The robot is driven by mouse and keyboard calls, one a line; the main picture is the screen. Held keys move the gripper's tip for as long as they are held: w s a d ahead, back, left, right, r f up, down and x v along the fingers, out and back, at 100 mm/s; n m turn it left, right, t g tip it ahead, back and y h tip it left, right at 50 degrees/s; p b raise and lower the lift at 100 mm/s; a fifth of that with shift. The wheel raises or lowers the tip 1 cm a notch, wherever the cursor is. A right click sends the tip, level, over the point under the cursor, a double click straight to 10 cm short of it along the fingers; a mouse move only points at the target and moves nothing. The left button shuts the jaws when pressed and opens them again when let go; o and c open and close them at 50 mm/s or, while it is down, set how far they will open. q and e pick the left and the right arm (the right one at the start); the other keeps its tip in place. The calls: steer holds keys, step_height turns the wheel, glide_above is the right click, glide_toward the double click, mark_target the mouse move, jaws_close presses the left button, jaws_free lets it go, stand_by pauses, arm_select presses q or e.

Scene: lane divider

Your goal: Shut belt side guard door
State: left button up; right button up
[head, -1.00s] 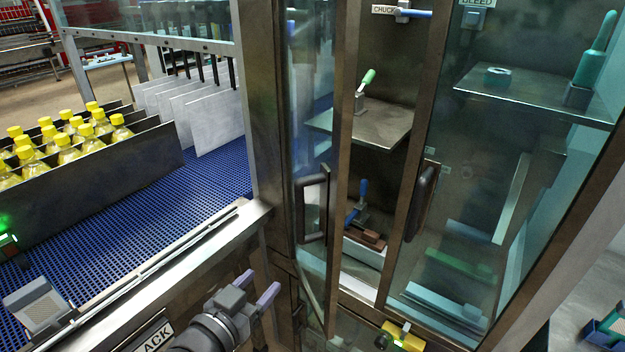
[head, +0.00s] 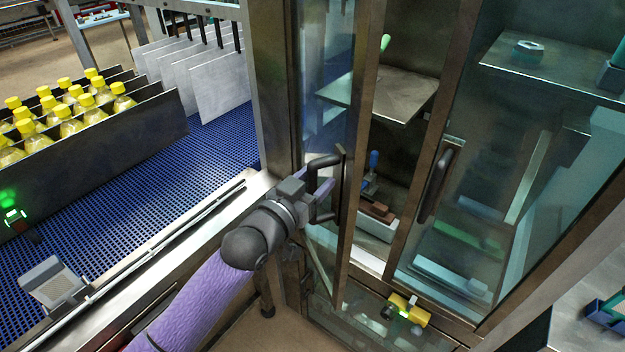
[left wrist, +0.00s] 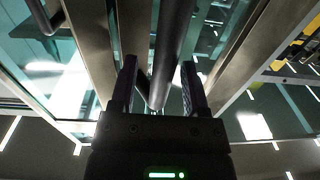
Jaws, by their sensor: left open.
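The belt side guard door (head: 341,235) is a glass door in a dark metal frame beside the conveyor. It stands ajar, its free edge swung out from the cabinet. Its dark bar handle (head: 322,161) is partly hidden by my left gripper (head: 321,188). My left gripper is open at the handle. In the left wrist view the handle (left wrist: 168,50) runs between the two spread fingers (left wrist: 160,88); I cannot tell whether either finger touches it. My right gripper is not in view.
A second glass door (head: 480,210) with its own handle (head: 437,185) is at the right. Shelves and tools show inside the cabinet. The blue belt (head: 200,165) with yellow-capped bottles (head: 70,105) is at the left. A yellow device (head: 408,307) sits low in front.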

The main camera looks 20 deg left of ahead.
arm_select(q)
jaws_close()
stand_by(1.4)
